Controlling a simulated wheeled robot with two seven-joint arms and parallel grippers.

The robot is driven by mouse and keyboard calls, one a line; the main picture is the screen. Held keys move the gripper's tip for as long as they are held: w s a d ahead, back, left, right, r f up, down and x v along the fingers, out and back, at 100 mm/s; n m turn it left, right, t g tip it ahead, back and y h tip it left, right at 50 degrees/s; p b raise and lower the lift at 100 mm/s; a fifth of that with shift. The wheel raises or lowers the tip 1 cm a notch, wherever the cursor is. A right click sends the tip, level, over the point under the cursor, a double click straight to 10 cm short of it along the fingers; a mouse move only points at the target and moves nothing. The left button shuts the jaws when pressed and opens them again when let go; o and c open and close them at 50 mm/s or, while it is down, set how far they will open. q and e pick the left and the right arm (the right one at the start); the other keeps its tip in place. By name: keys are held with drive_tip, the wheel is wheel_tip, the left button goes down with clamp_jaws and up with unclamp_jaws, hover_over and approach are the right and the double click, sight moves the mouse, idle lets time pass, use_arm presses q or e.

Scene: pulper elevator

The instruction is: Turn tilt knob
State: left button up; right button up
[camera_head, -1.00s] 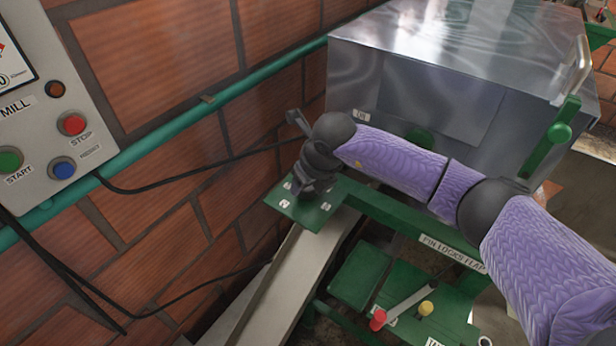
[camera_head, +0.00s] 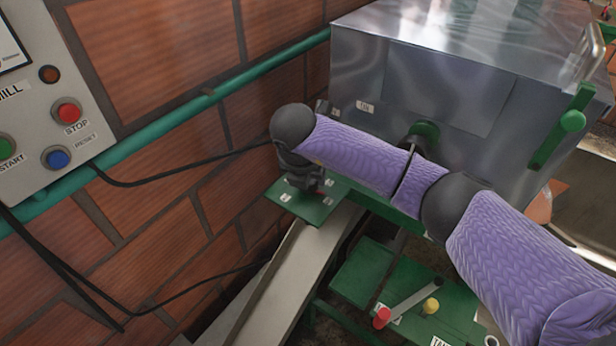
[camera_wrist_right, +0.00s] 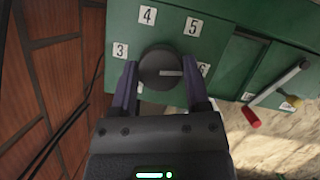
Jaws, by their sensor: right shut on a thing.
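The tilt knob (camera_wrist_right: 160,62) is a dark round knob with a white pointer line, on a green plate (camera_wrist_right: 120,20) marked with numbers. Its pointer lies roughly level, towards the 6 at right. My right gripper (camera_wrist_right: 162,76) is shut on the knob, one finger on each side. In the head view the right gripper (camera_head: 306,184) stands over the small green plate (camera_head: 318,208). It hides the knob there. My left gripper is not in view.
A brick wall and green pipe (camera_head: 185,110) run close behind the gripper. A control box (camera_head: 50,100) hangs at left. A metal housing (camera_head: 450,75) stands behind my right arm. A red-tipped lever (camera_head: 410,301) and a yellow knob (camera_head: 430,306) sit lower right.

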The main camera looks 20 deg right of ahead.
drive_tip(key=shift+m+h+b, duration=0.3)
drive_tip(key=shift+m+b, duration=0.05)
drive_tip(key=shift+m, duration=0.75)
drive_tip(key=shift+g, duration=0.3)
drive_tip(key=o, duration=1.3)
drive_tip(key=v, duration=1)
